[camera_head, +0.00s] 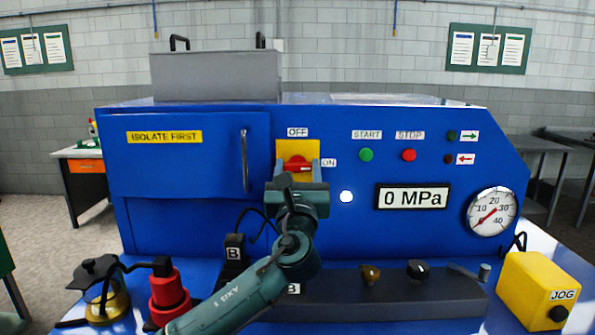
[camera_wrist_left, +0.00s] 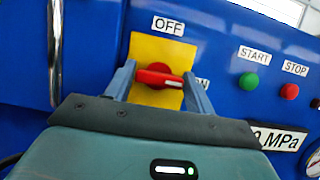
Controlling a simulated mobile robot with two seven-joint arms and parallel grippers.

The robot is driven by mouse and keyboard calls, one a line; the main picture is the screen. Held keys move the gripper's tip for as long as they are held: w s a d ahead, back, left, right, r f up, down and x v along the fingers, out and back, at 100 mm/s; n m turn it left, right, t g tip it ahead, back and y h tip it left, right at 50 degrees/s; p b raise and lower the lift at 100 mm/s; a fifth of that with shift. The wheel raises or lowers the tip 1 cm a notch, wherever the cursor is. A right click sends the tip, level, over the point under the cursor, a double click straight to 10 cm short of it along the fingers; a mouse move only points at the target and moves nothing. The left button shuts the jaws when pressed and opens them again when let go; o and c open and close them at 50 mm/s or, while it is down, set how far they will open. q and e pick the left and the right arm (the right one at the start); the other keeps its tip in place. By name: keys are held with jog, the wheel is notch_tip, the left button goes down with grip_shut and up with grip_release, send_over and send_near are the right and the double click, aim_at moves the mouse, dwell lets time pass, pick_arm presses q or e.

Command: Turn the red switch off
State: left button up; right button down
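The red switch (camera_head: 297,162) is a rotary knob on a yellow plate (camera_head: 284,147) on the front of the blue machine. The OFF label is above the plate and the ON label is at its right. In the left wrist view the red switch (camera_wrist_left: 158,75) has its handle lying roughly sideways, pointing right toward ON. My left gripper (camera_head: 297,170) is in front of the plate. In the wrist view, the left gripper (camera_wrist_left: 157,84) has its fingers apart, one on each side of the handle; whether the right finger touches the handle's tip is unclear. My right gripper is out of view.
Green START (camera_head: 366,155) and red STOP (camera_head: 409,155) buttons are right of the switch. A door handle (camera_head: 244,160) is to its left. A pressure display (camera_head: 412,197) reads 0 MPa. A yellow JOG box (camera_head: 537,287) and a red device (camera_head: 170,295) stand on the blue ledge.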

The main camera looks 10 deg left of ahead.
pick_arm(q)
jog(key=c, duration=0.5)
